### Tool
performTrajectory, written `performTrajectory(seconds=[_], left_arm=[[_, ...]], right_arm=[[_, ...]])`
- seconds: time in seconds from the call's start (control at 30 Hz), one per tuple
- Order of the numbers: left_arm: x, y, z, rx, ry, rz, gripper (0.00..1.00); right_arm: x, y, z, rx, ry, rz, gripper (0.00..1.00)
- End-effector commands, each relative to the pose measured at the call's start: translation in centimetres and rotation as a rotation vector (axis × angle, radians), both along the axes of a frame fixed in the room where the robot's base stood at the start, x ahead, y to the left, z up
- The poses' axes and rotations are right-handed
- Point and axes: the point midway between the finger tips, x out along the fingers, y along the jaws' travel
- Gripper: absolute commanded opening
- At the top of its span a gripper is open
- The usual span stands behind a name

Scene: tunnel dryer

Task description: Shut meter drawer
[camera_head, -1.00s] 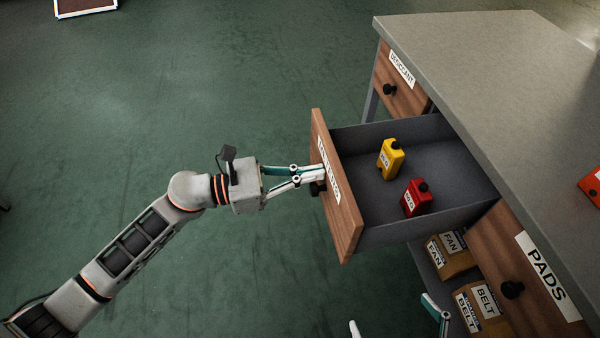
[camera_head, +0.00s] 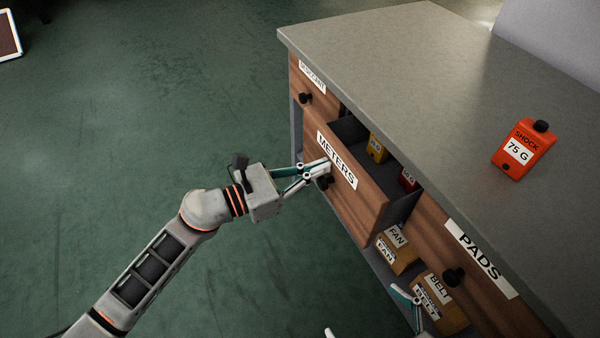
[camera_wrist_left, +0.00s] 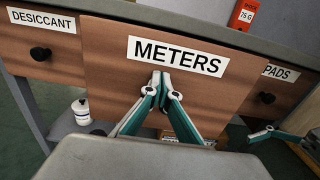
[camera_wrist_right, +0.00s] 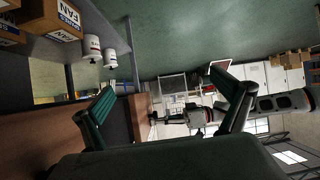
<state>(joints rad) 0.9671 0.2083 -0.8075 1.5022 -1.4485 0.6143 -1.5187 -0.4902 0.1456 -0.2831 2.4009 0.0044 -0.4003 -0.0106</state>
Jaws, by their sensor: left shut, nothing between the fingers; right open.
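The meter drawer (camera_head: 368,205) has a wooden front labelled METERS and stands partly out of the workbench.
The desiccant drawer (camera_head: 314,93) and the pads drawer (camera_head: 480,290) flank it, both apparently shut. An orange SHOCK 75 G box (camera_head: 522,152) stands on the benchtop (camera_head: 430,75). FAN and BELT boxes (camera_head: 397,248) sit on the shelf below.

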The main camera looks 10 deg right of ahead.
Motion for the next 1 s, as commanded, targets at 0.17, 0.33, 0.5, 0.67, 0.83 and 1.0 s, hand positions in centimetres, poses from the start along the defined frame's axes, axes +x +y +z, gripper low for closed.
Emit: performTrajectory(seconds=[0.17,0.33,0.5,0.67,0.83,1.0], left_arm=[[0.8,-3.1,-0.3,-0.001,0.005,-0.002,0.0],[1.5,-5.7,-0.3,-0.001,0.004,-0.001,0.0],[2.2,-7.7,-0.2,-0.001,0.003,0.0,0.0],[2.5,-8.9,-0.2,0.0,0.003,0.0,0.0],[2.7,-9.5,-0.1,0.0,0.002,0.0,0.0],[2.8,-9.7,-0.1,0.0,0.0,0.001,0.0]], right_arm=[[0.1,0.3,0.3,0.016,-0.005,-0.001,1.0],[0.2,0.8,0.3,0.031,-0.008,0.001,1.0],[0.8,1.2,1.1,0.05,-0.026,-0.001,1.0],[0.9,1.2,1.2,0.057,-0.027,-0.007,1.0],[0.9,1.3,1.1,0.06,-0.026,-0.008,1.0],[0.9,1.3,1.3,0.062,-0.029,-0.008,1.0]])
